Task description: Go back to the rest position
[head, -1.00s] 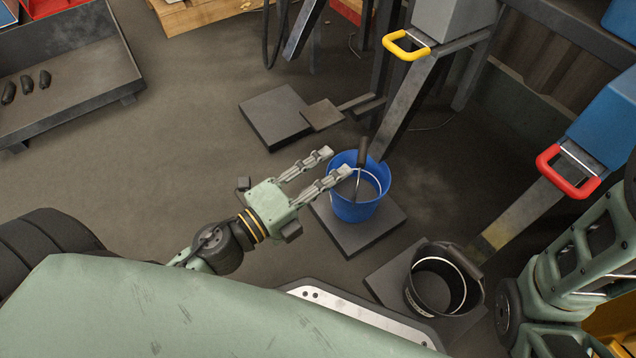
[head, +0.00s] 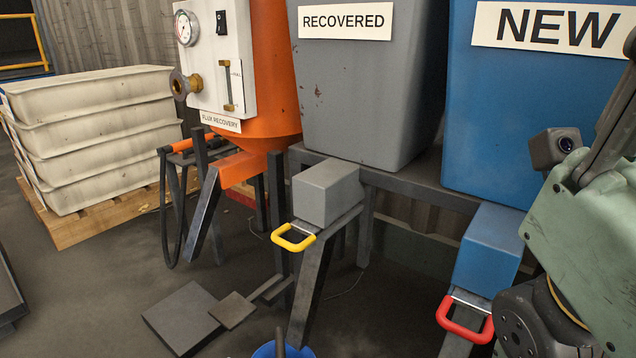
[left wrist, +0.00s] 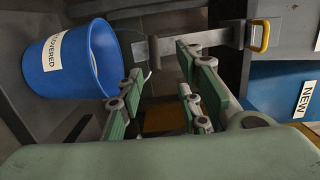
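My left gripper (left wrist: 160,88) shows in the left wrist view with its fingers spread and nothing between them. It is outside the head view. A blue bucket (left wrist: 65,62) labelled "RECOVERED" stands beside it, apart from the fingers. Only the bucket's rim (head: 262,351) shows at the bottom of the head view, with a dark handle (head: 280,340) above it. My right arm is raised at the right edge of the head view. Dark parts of its gripper (head: 612,110) run off the picture, and I cannot tell its opening.
A grey "RECOVERED" hopper (head: 360,100) with a yellow handle (head: 293,240) and a blue "NEW" hopper (head: 540,110) with a red handle (head: 465,325) stand ahead. An orange tank (head: 278,70) and stacked pale trays (head: 95,135) are left. A floor pedal (head: 235,310) lies in front.

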